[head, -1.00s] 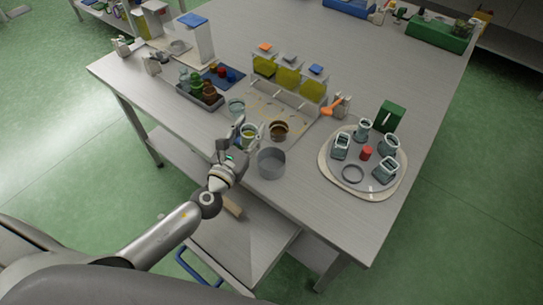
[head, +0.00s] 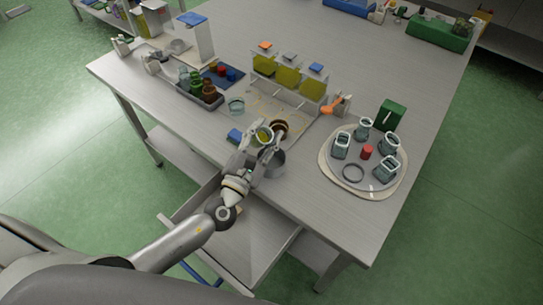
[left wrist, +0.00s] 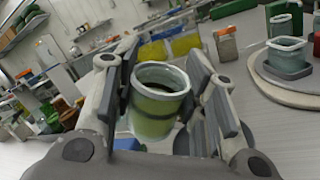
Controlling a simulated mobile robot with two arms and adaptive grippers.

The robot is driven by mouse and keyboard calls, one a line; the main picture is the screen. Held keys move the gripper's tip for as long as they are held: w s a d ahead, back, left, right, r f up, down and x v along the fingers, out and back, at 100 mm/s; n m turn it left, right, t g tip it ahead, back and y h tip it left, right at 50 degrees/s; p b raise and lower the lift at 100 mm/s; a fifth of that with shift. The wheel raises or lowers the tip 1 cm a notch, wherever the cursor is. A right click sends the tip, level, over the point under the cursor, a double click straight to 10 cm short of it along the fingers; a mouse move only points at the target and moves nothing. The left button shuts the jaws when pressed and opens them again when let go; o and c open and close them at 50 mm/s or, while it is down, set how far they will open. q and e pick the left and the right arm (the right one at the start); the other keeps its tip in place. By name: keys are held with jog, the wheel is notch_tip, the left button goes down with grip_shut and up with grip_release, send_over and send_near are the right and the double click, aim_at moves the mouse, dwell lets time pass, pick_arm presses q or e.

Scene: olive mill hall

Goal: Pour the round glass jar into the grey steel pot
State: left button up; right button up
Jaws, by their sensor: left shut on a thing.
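My left gripper (head: 264,140) is shut on the round glass jar (head: 264,133), which holds yellow-green liquid. In the left wrist view the jar (left wrist: 158,103) sits between the two fingers, its open rim facing the camera. I cannot tell whether it is tilted. The grey steel pot (head: 275,168) stands near the table's front edge. The gripper and jar are just behind and above its left side, and the gripper hides part of it. My right gripper is not in view.
Yellow containers (head: 287,76) stand behind. A round tray (head: 330,179) with several glass jars is right; the table between is clear.

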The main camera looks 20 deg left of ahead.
pick_arm(q)
jog(key=shift+d+r+m, duration=0.1)
jog(key=shift+d+m, duration=0.15)
jog(key=shift+m, duration=0.15)
jog(key=shift+s+d+r+m, duration=0.15)
jog(key=shift+d+m, duration=0.1)
jog(key=shift+m, duration=0.55)
jog(key=shift+d+f+m+h+b, duration=0.1)
jog(key=shift+f+m+h+b, duration=0.5)
jog(key=shift+m+b, duration=0.4)
jog(key=shift+d+r+m+h, duration=0.1)
jog(key=shift+m+h, duration=0.2)
jog(key=shift+m, duration=0.6)
jog(key=shift+s+d+r+m+h+p, duration=0.15)
jog(key=shift+m+h+p, duration=0.25)
jog(key=shift+m, duration=0.9)
dwell(1.3)
jog(key=shift+r+m+h, duration=0.1)
jog(key=shift+m+h, duration=0.3)
jog(key=shift+m, duration=0.7)
dwell(1.2)
